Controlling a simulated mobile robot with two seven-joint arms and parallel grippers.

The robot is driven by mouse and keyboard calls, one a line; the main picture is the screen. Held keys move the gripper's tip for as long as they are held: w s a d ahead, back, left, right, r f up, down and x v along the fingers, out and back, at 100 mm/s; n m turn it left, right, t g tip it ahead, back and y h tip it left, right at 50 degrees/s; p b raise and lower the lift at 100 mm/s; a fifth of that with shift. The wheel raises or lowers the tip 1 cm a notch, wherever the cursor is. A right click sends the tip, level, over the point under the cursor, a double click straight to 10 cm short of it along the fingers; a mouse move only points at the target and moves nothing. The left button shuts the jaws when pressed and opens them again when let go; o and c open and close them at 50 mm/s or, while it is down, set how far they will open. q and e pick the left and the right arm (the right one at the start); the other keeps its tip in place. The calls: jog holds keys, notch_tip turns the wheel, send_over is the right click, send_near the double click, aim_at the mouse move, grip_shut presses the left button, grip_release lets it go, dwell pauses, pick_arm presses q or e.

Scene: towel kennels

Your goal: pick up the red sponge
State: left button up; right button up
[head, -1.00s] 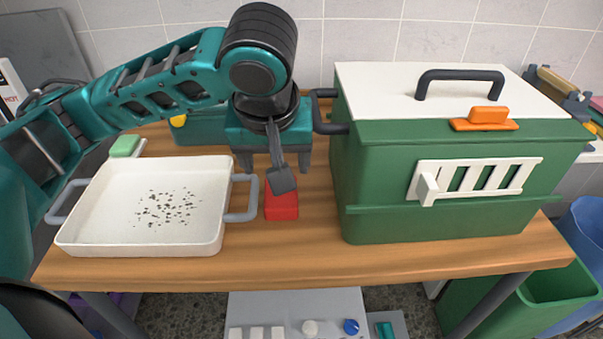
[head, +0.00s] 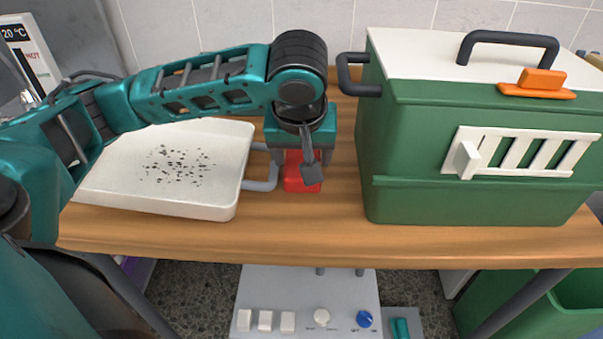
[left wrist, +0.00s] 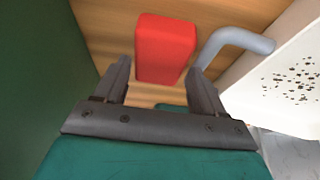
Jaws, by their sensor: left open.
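The red sponge (head: 301,184) lies on the wooden table between the white tray and the green kennel box. It also shows in the left wrist view (left wrist: 165,45) as a red block. My left gripper (head: 303,172) is above the sponge, pointing down, with its fingers on either side. In the left wrist view the open jaws (left wrist: 157,70) have the near end of the sponge between or just beyond their tips; I cannot tell which. The gripper hides part of the sponge in the head view. My right gripper is not in view.
The white tray (head: 120,190) with dark specks stands left, its grey handle (head: 262,178) close beside the sponge. The green box (head: 470,205) with white lid and dark handles stands right. Bare table (head: 310,235) lies in front of the sponge.

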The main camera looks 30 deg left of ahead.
pick_arm(q)
jog(key=shift+x, duration=0.8)
jog(key=shift+a+f, duration=0.1)
jog(key=shift+f, duration=0.1)
jog(key=shift+r, duration=0.1)
jog(key=c, duration=0.7)
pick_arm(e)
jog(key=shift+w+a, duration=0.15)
pick_arm(q)
jog(key=shift+r, duration=0.55)
jog(key=shift+r+p, duration=3.95)
jog(key=shift+r, duration=5.5)
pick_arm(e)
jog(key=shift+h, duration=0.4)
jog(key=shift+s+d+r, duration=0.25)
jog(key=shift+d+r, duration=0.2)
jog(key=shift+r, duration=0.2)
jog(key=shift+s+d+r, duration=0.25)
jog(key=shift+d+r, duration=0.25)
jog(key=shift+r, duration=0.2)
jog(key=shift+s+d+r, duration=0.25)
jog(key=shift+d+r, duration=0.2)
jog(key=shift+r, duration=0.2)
